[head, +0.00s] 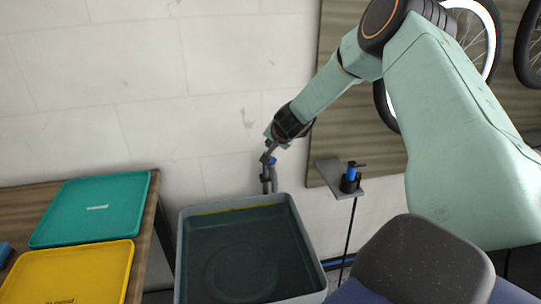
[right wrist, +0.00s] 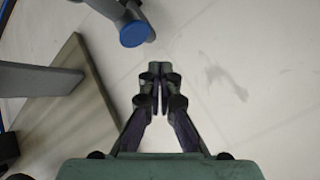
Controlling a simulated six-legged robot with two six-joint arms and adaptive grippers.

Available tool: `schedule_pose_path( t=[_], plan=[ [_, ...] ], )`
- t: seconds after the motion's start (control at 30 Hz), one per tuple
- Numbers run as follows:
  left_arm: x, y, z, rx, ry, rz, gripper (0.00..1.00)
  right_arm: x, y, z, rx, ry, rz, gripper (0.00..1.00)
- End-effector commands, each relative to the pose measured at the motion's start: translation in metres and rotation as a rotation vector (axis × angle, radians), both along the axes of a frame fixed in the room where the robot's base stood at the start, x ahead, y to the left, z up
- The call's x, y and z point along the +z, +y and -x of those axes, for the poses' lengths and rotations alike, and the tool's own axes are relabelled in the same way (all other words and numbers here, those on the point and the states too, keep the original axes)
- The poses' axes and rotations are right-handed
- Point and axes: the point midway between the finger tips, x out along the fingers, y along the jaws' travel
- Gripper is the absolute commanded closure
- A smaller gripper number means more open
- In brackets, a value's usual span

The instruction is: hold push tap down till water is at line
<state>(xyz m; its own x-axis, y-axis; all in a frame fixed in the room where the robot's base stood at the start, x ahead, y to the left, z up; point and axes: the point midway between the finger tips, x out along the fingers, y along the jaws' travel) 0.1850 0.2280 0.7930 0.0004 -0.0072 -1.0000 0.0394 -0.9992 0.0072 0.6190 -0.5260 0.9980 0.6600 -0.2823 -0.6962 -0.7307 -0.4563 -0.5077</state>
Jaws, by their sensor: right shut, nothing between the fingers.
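The push tap (head: 266,182) is a grey fixture on the wall behind the tub, with a blue button on top. In the right wrist view its blue button (right wrist: 134,34) shows above and left of my fingertips, apart from them in the picture. My right gripper (head: 268,153) is shut and empty, close to the tap's top in the head view, partly covering it. In the right wrist view the closed fingers (right wrist: 160,88) point at the wall. The grey tub (head: 184,250) stands below the tap. A yellow line (head: 225,209) runs along its far inner wall. The inside is dark; I cannot tell the water level exactly.
A green tray (head: 95,215) and a yellow tray (head: 70,275) lie on a wooden table at left. Bike wheels (head: 475,30) hang behind my arm.

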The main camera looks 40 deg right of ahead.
Motion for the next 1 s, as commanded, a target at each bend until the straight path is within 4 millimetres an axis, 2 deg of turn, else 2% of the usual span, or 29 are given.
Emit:
schedule_pose_path(
  t=[0.03,0.33,0.87,0.93,1.0],
  plan=[
    [0.009,0.000,0.000,0.000,0.000,0.000,1.00,0.008,0.000,0.000,0.001,0.000,0.001,1.00],
    [0.030,0.000,0.000,0.000,0.000,0.000,1.00,0.027,0.000,0.000,0.000,0.000,0.000,1.00],
    [0.027,0.000,0.000,0.000,0.000,0.000,1.00,0.024,0.001,0.000,0.001,0.002,0.001,1.00],
    [0.027,0.000,0.000,0.000,0.000,0.000,1.00,0.018,0.007,0.003,0.015,0.018,0.007,1.00],
    [0.027,0.000,0.000,0.000,0.000,0.000,1.00,0.003,0.023,0.011,0.050,0.057,0.023,1.00]
  ],
)
